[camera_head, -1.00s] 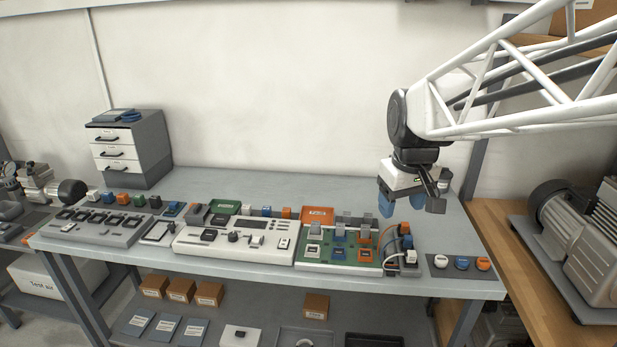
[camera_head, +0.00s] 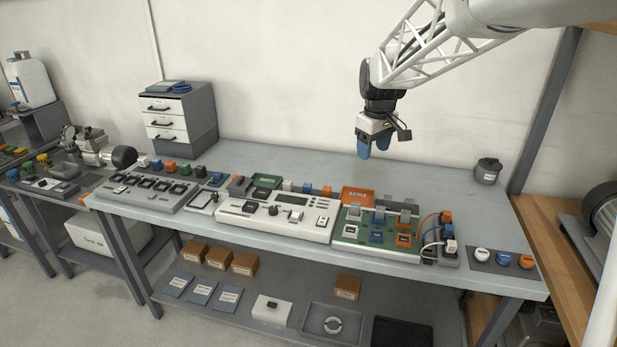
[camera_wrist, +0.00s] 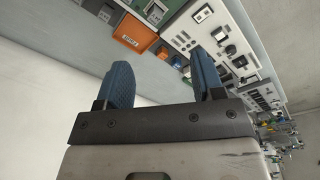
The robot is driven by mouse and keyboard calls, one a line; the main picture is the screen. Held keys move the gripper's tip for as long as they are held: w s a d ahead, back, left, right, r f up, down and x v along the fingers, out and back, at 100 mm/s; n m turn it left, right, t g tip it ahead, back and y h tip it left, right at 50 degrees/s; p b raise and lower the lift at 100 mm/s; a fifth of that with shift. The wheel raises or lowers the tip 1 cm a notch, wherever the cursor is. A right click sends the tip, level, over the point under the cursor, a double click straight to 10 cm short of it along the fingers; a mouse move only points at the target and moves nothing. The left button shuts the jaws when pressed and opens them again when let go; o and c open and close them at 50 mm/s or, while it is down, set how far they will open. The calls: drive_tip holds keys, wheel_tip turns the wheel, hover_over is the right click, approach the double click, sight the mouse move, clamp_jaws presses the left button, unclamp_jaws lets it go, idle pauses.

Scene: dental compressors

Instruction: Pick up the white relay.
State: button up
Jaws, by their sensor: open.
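Several small coloured blocks stand in rows on the bench. A small white block (camera_head: 287,186), which looks like a white relay, stands behind the white control panel, left of a blue block (camera_head: 306,188) and an orange one (camera_head: 326,190). Another white block (camera_head: 143,161) stands at the far left end of the back row. I cannot tell which is the task's relay. My gripper (camera_head: 373,150) is open and empty, its blue fingers pointing down, high above the back right of the bench, apart from all blocks. In the wrist view my gripper (camera_wrist: 160,60) has its fingers spread.
An orange tray (camera_head: 357,194) and green tray (camera_head: 267,181) lie behind the control panel (camera_head: 265,224). The green board (camera_head: 350,237) with raised clips and a cable unit (camera_head: 447,230) stand right. A drawer cabinet (camera_head: 200,125) stands back left. The back right bench is mostly clear.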

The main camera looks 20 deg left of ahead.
drive_tip(key=w+a+f+n, duration=0.2)
drive_tip(key=w+a+f, duration=0.25)
drive_tip(key=a, duration=0.25)
drive_tip(key=w+a+f+n, duration=0.2)
drive_tip(key=w+a+f, duration=0.2)
drive_tip(key=w+a, duration=0.25)
drive_tip(key=n+g, duration=0.1)
drive_tip(key=n, duration=0.3)
hover_over(287, 182)
wheel_tip(287, 182, down, 12)
drive_tip(key=shift+s+r, duration=0.1)
drive_tip(key=shift+f, duration=1.35)
drive_tip(key=shift+d+f, duration=0.1)
drive_tip(key=shift+f, duration=2.5)
drive_tip(key=shift+c, duration=0.3)
